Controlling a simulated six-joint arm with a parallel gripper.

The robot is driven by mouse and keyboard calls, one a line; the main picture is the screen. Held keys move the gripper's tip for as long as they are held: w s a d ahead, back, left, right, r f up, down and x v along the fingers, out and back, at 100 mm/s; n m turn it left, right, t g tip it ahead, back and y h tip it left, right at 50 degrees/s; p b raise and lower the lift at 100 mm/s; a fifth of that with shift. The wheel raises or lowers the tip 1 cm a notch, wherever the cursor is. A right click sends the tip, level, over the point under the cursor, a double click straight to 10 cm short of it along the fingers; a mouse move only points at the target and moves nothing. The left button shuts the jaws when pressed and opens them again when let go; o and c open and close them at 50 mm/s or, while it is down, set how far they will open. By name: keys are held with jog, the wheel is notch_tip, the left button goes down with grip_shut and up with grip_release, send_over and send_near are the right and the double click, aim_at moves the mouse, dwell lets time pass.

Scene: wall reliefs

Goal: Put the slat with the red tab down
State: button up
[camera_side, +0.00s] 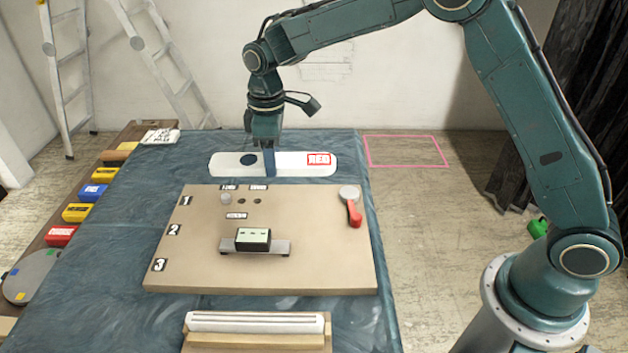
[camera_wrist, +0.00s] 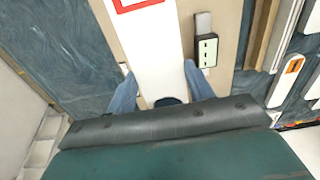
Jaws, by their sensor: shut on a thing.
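The slat with the red tab (camera_side: 295,164) is long, white and round-ended, with a dark round spot left of its middle and a red "RED" tab (camera_side: 318,159) near its right end. My gripper (camera_side: 270,168) points down and is shut across the slat near its middle. In the wrist view the slat (camera_wrist: 155,55) runs between the two blue fingers (camera_wrist: 160,90), with the red-framed tab at the top edge. The slat is level behind the tan board; I cannot tell how far it is above the blue table.
The tan board (camera_side: 200,265) carries numbers, a red-handled lever (camera_side: 354,213) and a green-topped block (camera_side: 253,239). A wooden holder (camera_side: 260,342) with a white slat stands in front. A pink outline (camera_side: 405,151) lies on the floor at right. Coloured boxes line the left.

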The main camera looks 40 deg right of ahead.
jog(key=shift+r, duration=2.3)
jog(key=shift+m, duration=0.3)
jog(key=m, duration=0.3)
jog(key=shift+w+d, duration=0.2)
jog(key=shift+d, duration=0.1)
jog(key=m, duration=0.4)
jog(key=shift+w+d, duration=0.25)
jog(key=shift+d, duration=0.05)
jog(key=m, duration=0.3)
jog(key=shift+w+d+m, duration=0.15)
jog(key=shift+d+m, duration=0.05)
jog(key=shift+m, duration=0.2)
jog(key=m, duration=0.4)
jog(key=shift+w+d+m, duration=0.25)
jog(key=shift+d+m, duration=0.05)
jog(key=shift+d, duration=0.05)
jog(key=d+m, duration=0.1)
jog(key=m, duration=0.5)
jog(key=w+d+m, duration=0.1)
jog(key=m, duration=0.6)
jog(key=w+d+m, duration=0.1)
jog(key=m, duration=0.6)
jog(key=shift+r, duration=0.15)
